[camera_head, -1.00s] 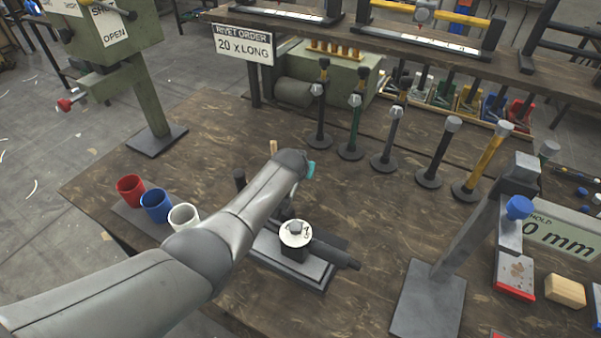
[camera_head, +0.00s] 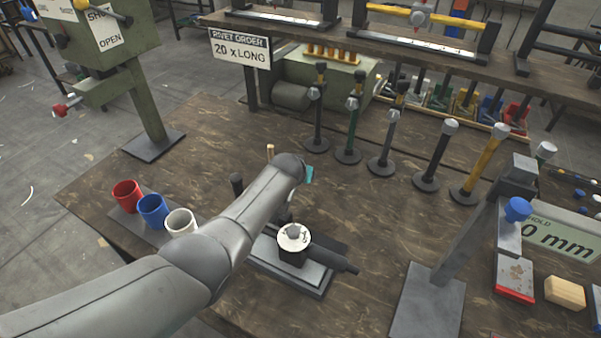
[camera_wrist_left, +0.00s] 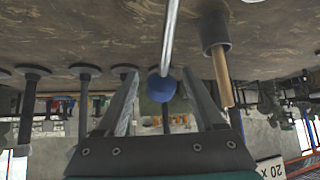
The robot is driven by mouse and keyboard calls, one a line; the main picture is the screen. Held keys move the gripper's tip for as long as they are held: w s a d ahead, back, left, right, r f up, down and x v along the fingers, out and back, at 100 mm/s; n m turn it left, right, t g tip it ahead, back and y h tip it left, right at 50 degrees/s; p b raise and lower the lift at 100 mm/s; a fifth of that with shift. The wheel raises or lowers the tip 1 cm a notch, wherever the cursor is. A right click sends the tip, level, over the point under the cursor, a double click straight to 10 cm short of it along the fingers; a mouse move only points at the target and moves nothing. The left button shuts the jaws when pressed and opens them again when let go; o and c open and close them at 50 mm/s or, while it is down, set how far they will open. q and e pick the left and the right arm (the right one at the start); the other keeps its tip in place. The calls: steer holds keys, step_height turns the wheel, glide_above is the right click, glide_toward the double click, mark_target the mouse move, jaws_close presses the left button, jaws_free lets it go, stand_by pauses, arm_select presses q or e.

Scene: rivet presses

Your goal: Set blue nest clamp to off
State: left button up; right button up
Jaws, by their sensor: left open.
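In the left wrist view a blue ball knob (camera_wrist_left: 161,86) sits at the end of a bright metal rod (camera_wrist_left: 171,35). My left gripper (camera_wrist_left: 163,100) is open, with one finger on each side of the knob; I cannot tell whether either touches it. In the head view my left arm reaches in from the left and covers the knob and most of the gripper. The nest fixture (camera_head: 322,277), with a pale round disc (camera_head: 293,236) on top, stands just below the arm. My right gripper is not in view.
Red (camera_head: 126,194), blue (camera_head: 153,208) and white (camera_head: 181,221) cups stand left of the arm. Several upright tools line the table's back. A grey press stand (camera_head: 440,295) with another blue knob (camera_head: 517,209) is at right. A dark holder (camera_wrist_left: 214,30) stands beside the rod.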

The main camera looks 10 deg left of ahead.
arm_select(q)
steer(key=shift+r, duration=0.1)
steer(key=shift+s+r+p, duration=0.45)
steer(key=shift+p, duration=0.25)
steer(key=p+v, duration=0.5)
steer(key=v, duration=0.8)
steer(key=shift+s+r, duration=0.3)
